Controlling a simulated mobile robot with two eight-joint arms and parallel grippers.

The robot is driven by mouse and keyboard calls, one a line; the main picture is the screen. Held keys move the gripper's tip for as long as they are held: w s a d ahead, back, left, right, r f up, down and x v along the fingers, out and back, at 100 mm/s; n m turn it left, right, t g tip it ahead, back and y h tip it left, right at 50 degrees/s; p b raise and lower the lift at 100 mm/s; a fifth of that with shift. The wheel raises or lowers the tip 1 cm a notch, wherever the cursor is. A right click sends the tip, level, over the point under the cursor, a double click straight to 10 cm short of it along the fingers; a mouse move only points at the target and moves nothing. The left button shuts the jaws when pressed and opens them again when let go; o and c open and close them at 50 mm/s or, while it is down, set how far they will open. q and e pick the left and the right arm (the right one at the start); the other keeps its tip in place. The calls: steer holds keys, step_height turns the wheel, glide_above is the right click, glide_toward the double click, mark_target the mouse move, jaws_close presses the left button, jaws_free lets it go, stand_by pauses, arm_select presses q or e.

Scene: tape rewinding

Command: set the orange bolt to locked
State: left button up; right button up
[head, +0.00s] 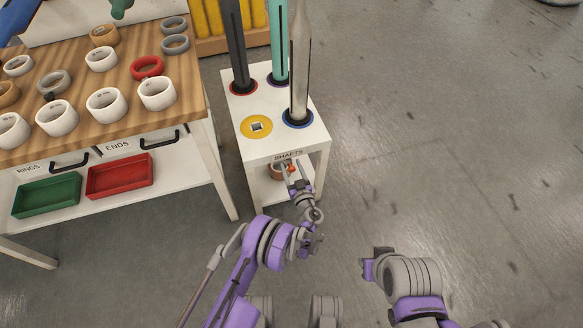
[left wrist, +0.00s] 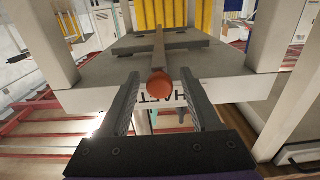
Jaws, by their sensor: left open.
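The orange bolt (head: 291,169) shows as a small orange spot at the front of the white shaft stand (head: 268,146), below its SHAFTS label. In the left wrist view its round orange knob (left wrist: 162,86) sits at the end of a straight greyish bar (left wrist: 158,48). My left gripper (head: 290,172) reaches the stand's front. It is open, with one finger on each side of the knob and gaps visible between fingers and knob. Whether the bolt is locked cannot be told. My right arm (head: 411,277) is at the lower right; its gripper does not show.
Three upright shafts, dark grey (head: 237,45), teal (head: 279,40) and silver (head: 299,65), stand in the stand's top beside an empty yellow-ringed socket (head: 256,127). A wooden table (head: 120,75) with tape rolls stands at left. The floor (head: 450,120) at right is clear.

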arm_select(q)
steer(key=p+v, duration=0.1)
steer(key=v, duration=0.9)
steer(key=shift+s, duration=0.35)
steer(key=shift+d, duration=0.1)
